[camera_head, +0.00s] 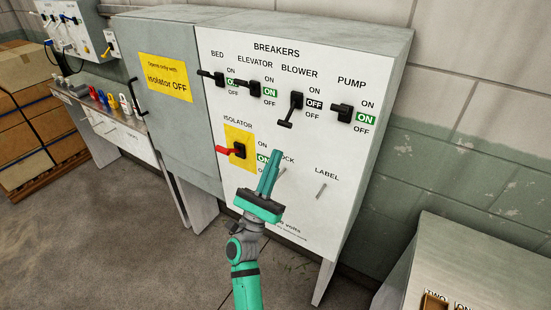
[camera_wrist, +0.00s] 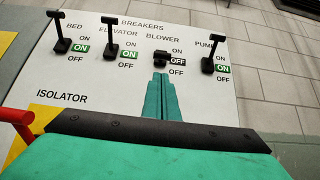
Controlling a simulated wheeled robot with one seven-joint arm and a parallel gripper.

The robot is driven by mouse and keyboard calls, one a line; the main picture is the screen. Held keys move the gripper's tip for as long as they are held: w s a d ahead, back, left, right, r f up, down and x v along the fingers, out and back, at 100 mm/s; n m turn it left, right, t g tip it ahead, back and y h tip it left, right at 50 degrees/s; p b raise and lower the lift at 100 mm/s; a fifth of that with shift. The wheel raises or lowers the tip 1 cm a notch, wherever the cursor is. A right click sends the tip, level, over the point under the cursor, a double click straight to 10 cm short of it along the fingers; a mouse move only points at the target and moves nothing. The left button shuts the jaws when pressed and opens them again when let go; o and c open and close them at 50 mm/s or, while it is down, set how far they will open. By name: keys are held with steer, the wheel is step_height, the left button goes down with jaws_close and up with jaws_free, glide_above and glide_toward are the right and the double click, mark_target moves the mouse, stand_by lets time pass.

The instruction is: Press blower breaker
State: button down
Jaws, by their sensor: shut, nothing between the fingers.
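The blower breaker (camera_head: 294,105) is a black lever switch on the white panel of the breaker cabinet. Its handle hangs down and the OFF window beside it is lit dark. In the wrist view the blower breaker (camera_wrist: 168,59) sits just beyond my fingertips. My gripper (camera_head: 274,155) is shut and empty, with its teal fingers pointing up below the blower breaker. In the wrist view my gripper (camera_wrist: 160,78) has its fingers together, and whether the tips touch the handle cannot be told.
The bed breaker (camera_head: 218,79), elevator breaker (camera_head: 253,89) and pump breaker (camera_head: 345,113) show ON. The red-handled isolator (camera_head: 238,150) on a yellow plate also shows ON. A label pin (camera_head: 321,191) sticks out at lower right. A table with padlocks (camera_head: 112,102) stands left.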

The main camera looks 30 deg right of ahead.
steer(key=x, duration=0.7)
steer(key=shift+d+r, duration=0.2)
steer(key=shift+r, duration=0.05)
steer(key=shift+w+a+r, duration=0.1)
step_height(320, 180, up, 6)
steer(key=s+a, duration=0.1)
steer(key=a, duration=0.2)
steer(key=shift+s+r, duration=0.2)
steer(key=shift+s, duration=0.2)
steer(key=shift+a, duration=0.1)
stand_by(0.4)
steer(key=s+a+r, duration=0.3)
steer(key=s+a, duration=0.1)
steer(key=a, duration=0.3)
steer(key=shift+s+a+r, duration=0.25)
steer(key=shift+s+a, duration=0.15)
